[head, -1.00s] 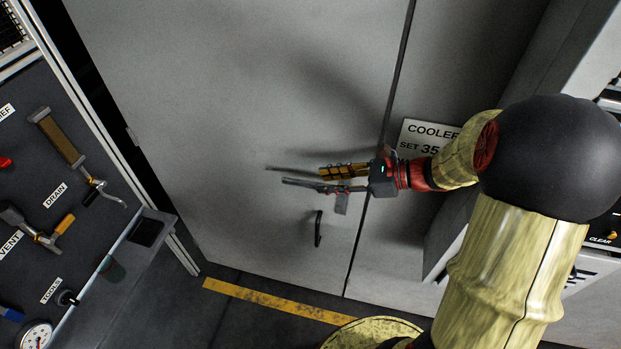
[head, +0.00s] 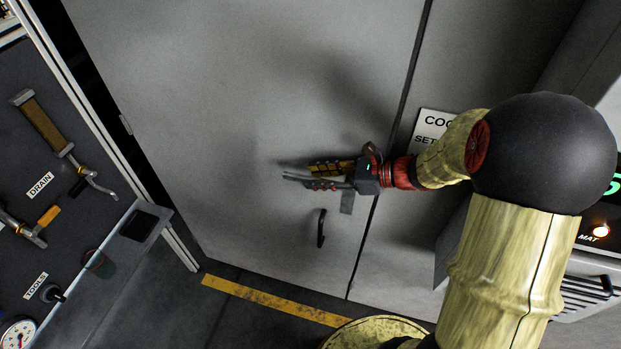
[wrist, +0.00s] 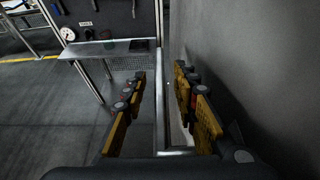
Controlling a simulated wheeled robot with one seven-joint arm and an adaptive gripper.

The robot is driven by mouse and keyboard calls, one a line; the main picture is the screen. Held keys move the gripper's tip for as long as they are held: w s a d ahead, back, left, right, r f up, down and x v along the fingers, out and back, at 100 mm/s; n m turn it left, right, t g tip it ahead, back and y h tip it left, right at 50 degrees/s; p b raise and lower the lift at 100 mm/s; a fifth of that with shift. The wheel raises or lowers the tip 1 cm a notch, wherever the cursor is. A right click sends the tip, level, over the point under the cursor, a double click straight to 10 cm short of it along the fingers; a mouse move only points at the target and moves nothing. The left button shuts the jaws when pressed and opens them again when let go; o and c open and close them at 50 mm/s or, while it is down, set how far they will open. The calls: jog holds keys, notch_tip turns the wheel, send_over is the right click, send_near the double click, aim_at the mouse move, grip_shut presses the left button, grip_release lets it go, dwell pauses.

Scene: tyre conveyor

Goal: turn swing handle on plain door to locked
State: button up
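The plain grey door (head: 230,130) fills the middle of the head view and appears as a grey wall on the right of the wrist view (wrist: 245,60). A small dark upright handle (head: 321,228) is on it, below my gripper. A short grey piece (head: 347,203) shows just under my gripper; I cannot tell if it is the swing handle's lever. My gripper (head: 284,171) is beside the door face, pointing left. In the wrist view its fingers (wrist: 160,72) are apart. A pale metal piece (wrist: 175,152) shows low between them; contact cannot be told.
A tool board (head: 45,190) with handles and a "DRAIN" label stands at left, with a metal shelf (head: 125,250) in front. A cooler sign (head: 430,128) is right of the door seam. A yellow floor stripe (head: 275,300) runs below the door. The floor at the wrist view's left is mostly clear.

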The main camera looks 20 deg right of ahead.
jog(key=shift+x, duration=1.15)
jog(key=shift+c, duration=1.2)
jog(key=shift+s, duration=0.1)
grip_shut()
